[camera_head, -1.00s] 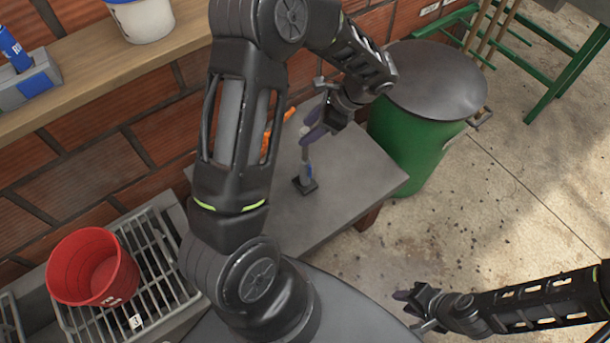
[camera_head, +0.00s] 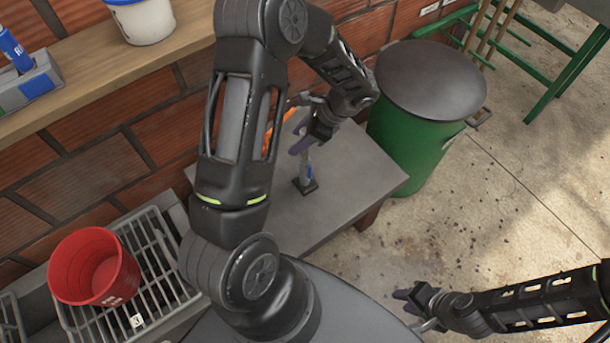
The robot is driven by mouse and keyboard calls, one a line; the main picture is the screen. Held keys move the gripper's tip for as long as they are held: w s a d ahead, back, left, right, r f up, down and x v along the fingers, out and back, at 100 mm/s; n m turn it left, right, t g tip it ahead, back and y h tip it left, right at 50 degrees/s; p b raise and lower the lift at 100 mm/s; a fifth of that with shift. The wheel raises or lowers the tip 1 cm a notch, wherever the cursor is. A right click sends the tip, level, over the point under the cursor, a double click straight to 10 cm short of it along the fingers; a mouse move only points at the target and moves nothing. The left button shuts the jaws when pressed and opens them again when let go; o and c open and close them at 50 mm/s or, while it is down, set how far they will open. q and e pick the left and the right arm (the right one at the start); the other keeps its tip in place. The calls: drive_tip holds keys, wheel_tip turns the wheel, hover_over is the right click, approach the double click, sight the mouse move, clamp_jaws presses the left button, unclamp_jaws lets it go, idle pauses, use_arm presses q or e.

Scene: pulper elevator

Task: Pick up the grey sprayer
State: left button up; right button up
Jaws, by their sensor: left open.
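The grey sprayer (camera_head: 306,173) stands on the small grey table, slim, with a bit of blue on its side and a dark foot. My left gripper (camera_head: 304,144) is open, just above and over the sprayer's top. Its fingers cover the upper end of the sprayer, so I cannot tell whether they touch it. My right gripper (camera_head: 404,304) is low at the right, away from the table, open and empty.
The grey table (camera_head: 350,190) has clear room right of the sprayer. An orange item (camera_head: 288,116) is partly hidden behind my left arm. A green barrel (camera_head: 410,145) stands right of the table. A red bucket (camera_head: 75,270) sits on a grate (camera_head: 155,270) at left.

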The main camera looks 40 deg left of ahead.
use_arm(q)
drive_tip(key=shift+c, duration=0.2)
clamp_jaws()
idle(0.5)
idle(0.9)
